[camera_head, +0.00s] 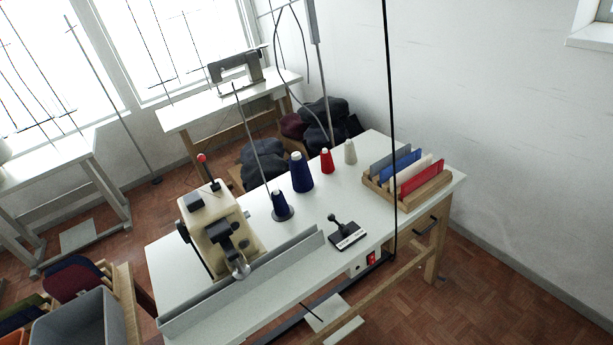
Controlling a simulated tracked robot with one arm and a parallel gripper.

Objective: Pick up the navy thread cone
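The larger navy thread cone (301,174) stands near the table's back edge, left of a small red cone (327,161) and a cream cone (349,152). A thin rod rises behind this smaller cone. My gripper does not show in this view, and nothing is seen touching either cone.
A black stamp-like tool (346,234) lies right of the machine. A wooden rack (410,191) of coloured cards stands at the right end. A grey rail (245,281) runs along the front. A black cable (390,90) hangs at the right. Dark bundles lie behind the table.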

